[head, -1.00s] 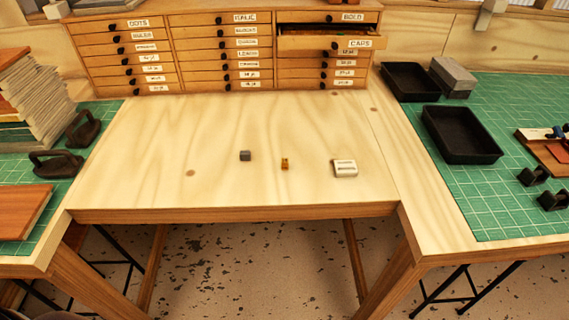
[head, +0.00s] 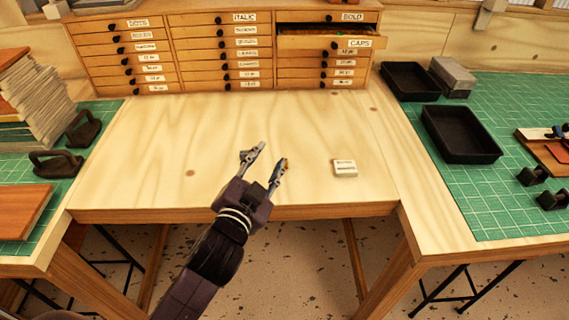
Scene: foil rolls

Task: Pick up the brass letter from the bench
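The brass letter (head: 284,162) is a small golden piece on the pale wooden bench (head: 150,150), near its front middle. It is mostly hidden behind the right fingertip of my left gripper (head: 270,156). That gripper is open, with its two fingers spread and pointing away over the bench. I see only bare wood between the fingers. I cannot tell whether the right finger touches the letter or is above it. My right gripper is not in view.
A small grey block (head: 244,156) is largely hidden behind the left finger. A white labelled block (head: 345,168) lies to the right. A type cabinet (head: 220,55) with one drawer pulled out stands behind. Black trays (head: 462,135) sit on the right mat. The bench's back half is clear.

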